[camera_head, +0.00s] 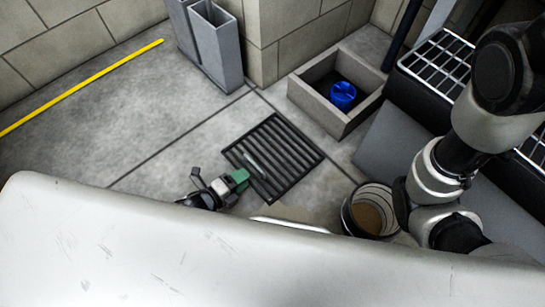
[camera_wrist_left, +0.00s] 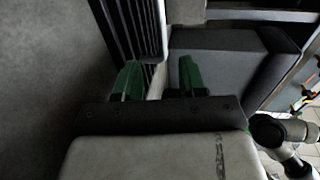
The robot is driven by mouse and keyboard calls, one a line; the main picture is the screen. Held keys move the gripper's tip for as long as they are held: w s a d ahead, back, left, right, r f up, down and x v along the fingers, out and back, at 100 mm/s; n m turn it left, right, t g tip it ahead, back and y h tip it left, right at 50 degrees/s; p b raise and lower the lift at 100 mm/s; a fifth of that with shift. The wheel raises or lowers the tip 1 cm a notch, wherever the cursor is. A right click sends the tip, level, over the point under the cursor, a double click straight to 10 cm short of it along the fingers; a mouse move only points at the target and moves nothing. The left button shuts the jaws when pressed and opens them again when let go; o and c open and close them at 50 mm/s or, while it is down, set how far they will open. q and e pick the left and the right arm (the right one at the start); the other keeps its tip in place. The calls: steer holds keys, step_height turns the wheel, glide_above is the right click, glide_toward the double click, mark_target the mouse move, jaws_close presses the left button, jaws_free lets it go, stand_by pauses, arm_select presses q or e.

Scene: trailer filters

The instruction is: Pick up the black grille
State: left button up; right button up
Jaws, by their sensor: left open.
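The black grille (camera_head: 290,150), a square frame with parallel slats, lies on the grey floor in the middle of the head view. My left gripper (camera_head: 246,177), with green fingers, is at the grille's near left edge. In the left wrist view its two green fingers (camera_wrist_left: 160,78) are apart, and the grille's slats (camera_wrist_left: 128,22) and rim show just beyond them. I cannot tell whether the fingers touch the grille. A pale greenish strip shows over the slats. My right arm comes in at the right; its gripper is not seen.
A square box (camera_head: 313,103) holding a blue round item (camera_head: 342,95) stands behind the grille at right. A round bucket (camera_head: 388,193) is near my right arm. Tall grey bins (camera_head: 216,45) stand at the back. Floor left of the grille is clear, with a yellow strip (camera_head: 82,87).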

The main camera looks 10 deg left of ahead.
mark_target(259, 168)
arm_select(q)
steer(key=shift+w+d+f, duration=0.2)
steer(key=shift+w+d, duration=0.25)
steer(key=shift+w, duration=0.1)
steer(key=b+x, duration=0.4)
steer(key=shift+d, duration=0.25)
steer(key=shift+w+d+r, duration=0.1)
steer(key=shift+w+d, duration=0.15)
steer(key=shift+w, duration=0.1)
jaws_close()
steer(key=shift+r, duration=0.15)
